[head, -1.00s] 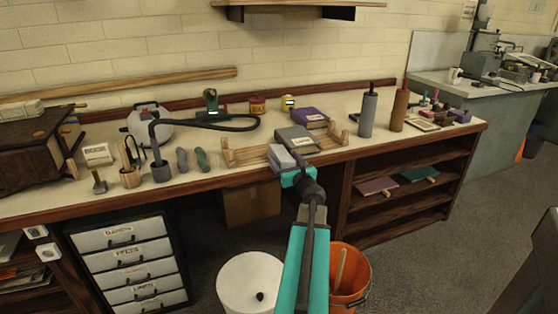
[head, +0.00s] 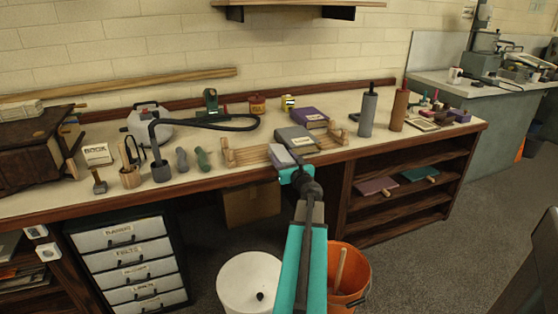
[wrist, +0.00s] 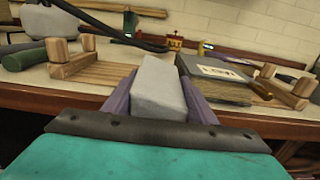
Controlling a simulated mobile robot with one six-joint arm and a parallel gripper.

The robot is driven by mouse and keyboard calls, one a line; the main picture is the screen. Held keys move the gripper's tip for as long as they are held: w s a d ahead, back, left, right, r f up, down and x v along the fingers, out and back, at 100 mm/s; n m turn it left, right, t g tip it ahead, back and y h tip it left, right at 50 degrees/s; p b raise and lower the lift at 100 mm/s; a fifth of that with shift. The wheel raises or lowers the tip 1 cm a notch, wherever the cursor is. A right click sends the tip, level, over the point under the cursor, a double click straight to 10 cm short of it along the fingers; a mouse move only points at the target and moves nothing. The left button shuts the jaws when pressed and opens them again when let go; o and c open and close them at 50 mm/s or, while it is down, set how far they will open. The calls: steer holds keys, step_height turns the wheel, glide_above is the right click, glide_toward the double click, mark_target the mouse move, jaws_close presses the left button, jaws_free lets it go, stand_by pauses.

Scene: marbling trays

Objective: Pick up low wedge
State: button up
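The low wedge, a pale grey block (wrist: 160,90), sits between my gripper's two purple fingers in the wrist view, which lie close against both its sides. My gripper (head: 281,160) is at the bench's front edge in the head view, with the block showing small at its tip. The gripper looks shut on it. The block's underside is hidden, so I cannot tell whether it touches the wooden rack behind it.
A wooden rack (head: 245,156) and a dark grey labelled block or book (head: 298,140) lie just beyond. Grey (head: 368,116) and brown (head: 399,107) rollers stand to the right. Below are a white bin (head: 245,280) and an orange bucket (head: 352,283).

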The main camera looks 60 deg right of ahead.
steer(key=c, duration=0.5)
steer(key=shift+c, duration=0.2)
steer(key=shift+r, duration=0.15)
